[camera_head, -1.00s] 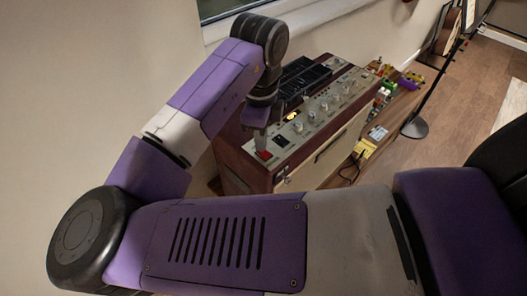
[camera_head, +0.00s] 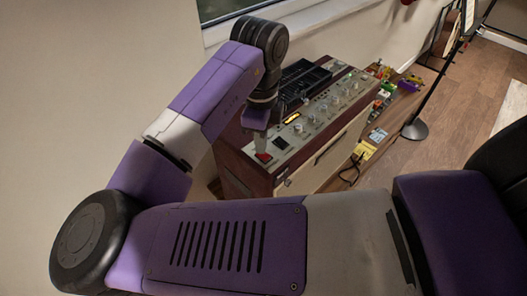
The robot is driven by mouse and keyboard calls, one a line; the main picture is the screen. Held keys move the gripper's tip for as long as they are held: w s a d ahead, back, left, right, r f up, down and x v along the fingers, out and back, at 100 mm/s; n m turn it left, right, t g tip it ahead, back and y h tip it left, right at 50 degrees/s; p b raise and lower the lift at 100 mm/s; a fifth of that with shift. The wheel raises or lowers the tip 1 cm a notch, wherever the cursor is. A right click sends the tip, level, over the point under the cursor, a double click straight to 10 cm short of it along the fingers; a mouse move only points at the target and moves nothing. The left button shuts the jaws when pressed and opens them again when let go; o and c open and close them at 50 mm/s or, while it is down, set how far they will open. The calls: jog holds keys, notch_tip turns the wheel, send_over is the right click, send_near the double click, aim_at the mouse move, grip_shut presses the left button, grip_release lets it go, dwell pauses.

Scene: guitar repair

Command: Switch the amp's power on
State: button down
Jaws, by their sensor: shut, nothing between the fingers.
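The amp (camera_head: 318,168) is a dark red-brown cabinet with a pale control panel on top, standing in the middle of the view. Several knobs run along the panel, and a small yellow-orange light (camera_head: 292,117) glows on it. A red switch (camera_head: 264,157) sits at the panel's near left end. My gripper (camera_head: 261,149) points down just over the red switch, with its fingers shut and empty. Its tips are at or very near the switch; I cannot tell whether they touch it. The tips partly hide the switch, so its tilt is unclear.
A black vented box (camera_head: 302,82) lies on the amp's back part. Beyond the amp is a low bench with colourful pedals (camera_head: 388,88) and a yellow item (camera_head: 364,150) with a cable. A black stand (camera_head: 415,128) rises from the wooden floor. A wall and window are behind.

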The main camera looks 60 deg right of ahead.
notch_tip(320, 180, up, 6)
jog(key=p, duration=0.4)
jog(key=shift+p, duration=0.3)
dwell(0.4)
